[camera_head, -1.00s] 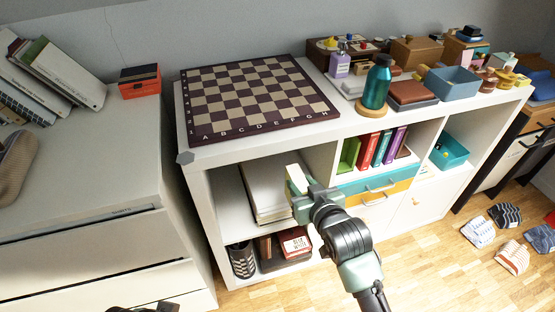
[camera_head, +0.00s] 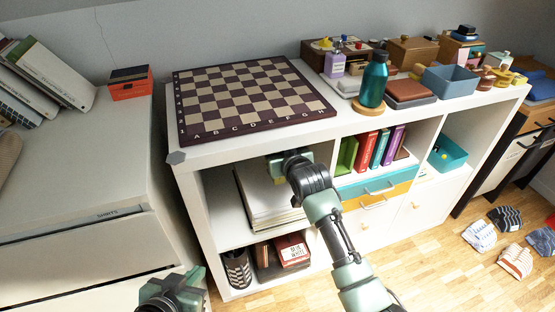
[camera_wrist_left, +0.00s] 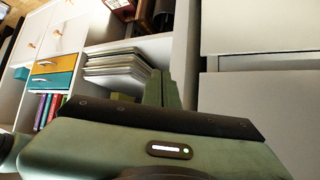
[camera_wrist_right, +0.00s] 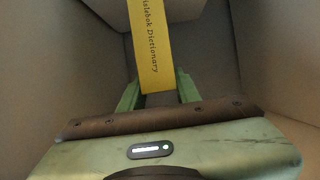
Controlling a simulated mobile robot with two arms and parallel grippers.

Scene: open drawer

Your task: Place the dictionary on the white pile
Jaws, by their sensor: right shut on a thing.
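The yellow dictionary (camera_wrist_right: 163,45) is between the fingers of my right gripper (camera_wrist_right: 158,92), which is shut on it. The white pile also shows in the left wrist view (camera_wrist_left: 118,66). My left gripper (camera_head: 194,278) is low in front of the drawer cabinet, its fingers together (camera_wrist_left: 163,88) and empty.
The shelf unit (camera_head: 205,219) has a top board and side walls close around my right gripper. A chessboard (camera_head: 250,98) and a teal bottle (camera_head: 373,81) stand on top. Upright books (camera_head: 378,149) fill the compartment to the right. Socks (camera_head: 505,217) lie on the floor.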

